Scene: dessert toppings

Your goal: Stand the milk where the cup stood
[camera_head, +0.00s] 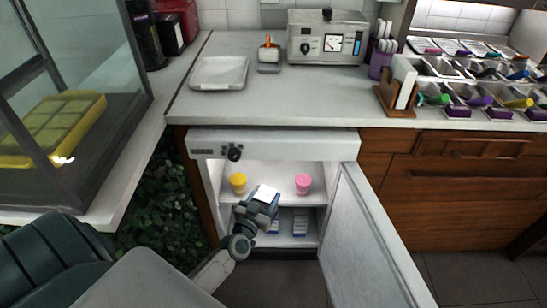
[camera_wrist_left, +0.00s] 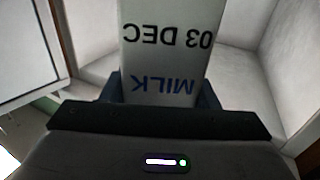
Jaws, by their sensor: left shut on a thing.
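The milk is a white carton (camera_head: 266,194). In the left wrist view the milk (camera_wrist_left: 164,45) shows "MILK" and "03 DEC" upside down. My left gripper (camera_head: 256,209) is shut on it, with a finger on each side (camera_wrist_left: 160,90). In the head view the milk is at the front of the open fridge, between a yellow cup (camera_head: 238,181) at left and a pink cup (camera_head: 303,184) at right, both on the upper shelf. I cannot tell whether the carton touches the shelf. My right gripper is not in view.
The fridge door (camera_head: 365,235) stands open to the right. Blue-and-white cartons (camera_head: 300,222) stand on the lower shelf, partly behind my arm. The counter above holds a white tray (camera_head: 219,73) and a toaster-like appliance (camera_head: 327,40). A glass case (camera_head: 70,100) stands at left.

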